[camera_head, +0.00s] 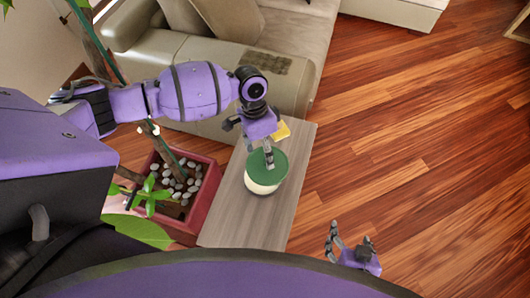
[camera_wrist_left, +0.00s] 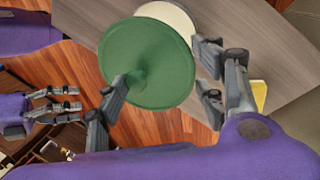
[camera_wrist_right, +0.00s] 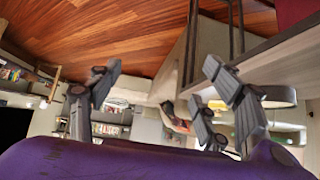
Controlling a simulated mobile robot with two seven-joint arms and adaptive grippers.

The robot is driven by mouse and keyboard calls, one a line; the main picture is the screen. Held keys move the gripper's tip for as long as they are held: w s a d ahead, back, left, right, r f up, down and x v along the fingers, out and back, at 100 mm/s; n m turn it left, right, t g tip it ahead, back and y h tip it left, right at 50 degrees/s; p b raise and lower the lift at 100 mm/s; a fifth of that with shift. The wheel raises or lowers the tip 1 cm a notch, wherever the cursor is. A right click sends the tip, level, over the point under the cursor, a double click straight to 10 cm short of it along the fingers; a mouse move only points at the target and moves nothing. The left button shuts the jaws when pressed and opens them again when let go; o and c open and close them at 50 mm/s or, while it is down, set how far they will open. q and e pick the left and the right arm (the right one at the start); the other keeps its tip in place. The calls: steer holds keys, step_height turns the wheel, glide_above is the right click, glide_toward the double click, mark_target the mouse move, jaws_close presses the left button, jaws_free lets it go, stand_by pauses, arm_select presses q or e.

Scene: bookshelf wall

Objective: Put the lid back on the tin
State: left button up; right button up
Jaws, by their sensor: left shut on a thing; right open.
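The round green lid (camera_head: 269,164) is over the cream tin (camera_head: 259,187) on a narrow grey bench. In the left wrist view the lid (camera_wrist_left: 165,50) shows its top and pointed knob, and the tin (camera_wrist_left: 178,14) shows past its upper edge, so the two look offset there. I cannot tell whether the lid touches the tin. My left gripper (camera_head: 268,153) is shut on the lid from above; its fingers (camera_wrist_left: 162,82) also show in the left wrist view. My right gripper (camera_head: 350,247) is open and empty, apart from the bench; its fingers (camera_wrist_right: 157,90) stand wide apart.
The grey wooden bench (camera_head: 228,225) carries a small yellow object (camera_head: 282,131) behind the tin. A red planter (camera_head: 205,195) with stones and a plant stands left of it. A beige sofa (camera_head: 215,55) is behind. Wooden floor (camera_head: 420,150) lies open to the right.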

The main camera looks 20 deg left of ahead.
mark_target(260, 157)
arm_select(q)
steer(key=shift+s+a+f+m, duration=0.25)
steer(key=shift+a+m, duration=0.35)
steer(key=shift+m, duration=0.3)
steer(key=shift+d+f+y, duration=0.1)
steer(key=shift+d+y, duration=0.2)
steer(key=shift+d, duration=0.05)
steer(key=shift+f, duration=0.2)
steer(key=shift+s+a+f+b, duration=0.1)
steer(key=shift+a+f+b, duration=0.05)
steer(key=shift+f+b, duration=0.4)
steer(key=shift+f, duration=0.5)
steer(key=shift+f+b, duration=0.6)
steer(key=shift+f, duration=0.95)
steer(key=shift+f+b, duration=0.25)
steer(key=shift+b, duration=0.05)
arm_select(e)
steer(key=f, duration=0.2)
steer(key=s+d, duration=0.1)
steer(key=shift+f, duration=0.4)
steer(key=shift+s+d+f, duration=0.2)
steer(key=shift+s+f, duration=0.05)
steer(key=shift+s, duration=0.1)
steer(key=shift+r, duration=0.15)
